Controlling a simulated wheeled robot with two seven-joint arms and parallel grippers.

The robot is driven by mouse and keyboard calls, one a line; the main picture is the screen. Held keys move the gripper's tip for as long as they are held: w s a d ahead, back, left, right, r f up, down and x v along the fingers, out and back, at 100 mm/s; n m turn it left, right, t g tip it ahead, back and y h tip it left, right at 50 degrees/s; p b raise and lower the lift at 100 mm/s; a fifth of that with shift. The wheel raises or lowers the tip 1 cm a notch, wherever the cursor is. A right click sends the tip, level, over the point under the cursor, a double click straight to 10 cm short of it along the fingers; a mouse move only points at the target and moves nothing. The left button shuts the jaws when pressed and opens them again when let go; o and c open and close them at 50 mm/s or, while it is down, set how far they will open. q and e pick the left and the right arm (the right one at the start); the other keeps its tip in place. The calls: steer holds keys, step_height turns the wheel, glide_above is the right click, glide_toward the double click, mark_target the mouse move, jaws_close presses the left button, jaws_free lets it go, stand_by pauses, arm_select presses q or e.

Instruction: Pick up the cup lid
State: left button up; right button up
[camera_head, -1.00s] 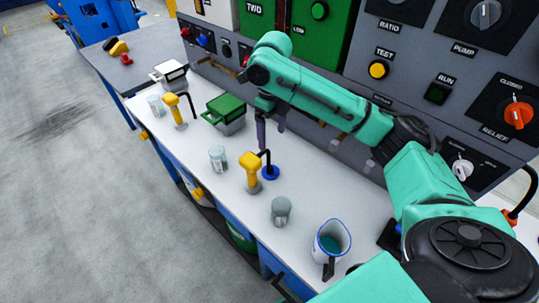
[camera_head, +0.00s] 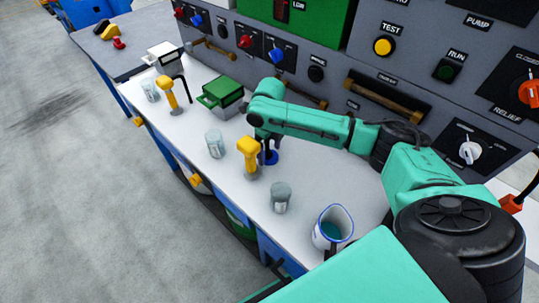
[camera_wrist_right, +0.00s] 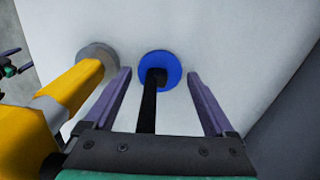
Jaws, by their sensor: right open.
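A blue disc (camera_head: 268,157) with a black stem stands on the white bench; I take it for the cup lid. In the right wrist view the disc (camera_wrist_right: 160,68) lies just beyond and between my fingertips, and its stem runs back towards the palm. My right gripper (camera_head: 264,148) is open above it; the fingers (camera_wrist_right: 160,72) are on either side of the stem, apart from it. A yellow-handled tool (camera_head: 248,155) stands close beside the disc and partly hides it in the head view. My left gripper is not clearly seen.
Clear cups (camera_head: 214,145) and (camera_head: 281,197) stand near the front edge. A blue-rimmed jug (camera_head: 332,225) is at the right, and a green box (camera_head: 222,97) is behind to the left. The grey control panel (camera_head: 325,95) closes off the back.

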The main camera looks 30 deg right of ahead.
mark_target(269, 152)
steer(key=shift+f, duration=0.35)
steer(key=c, duration=1.1)
step_height(269, 152, up, 20)
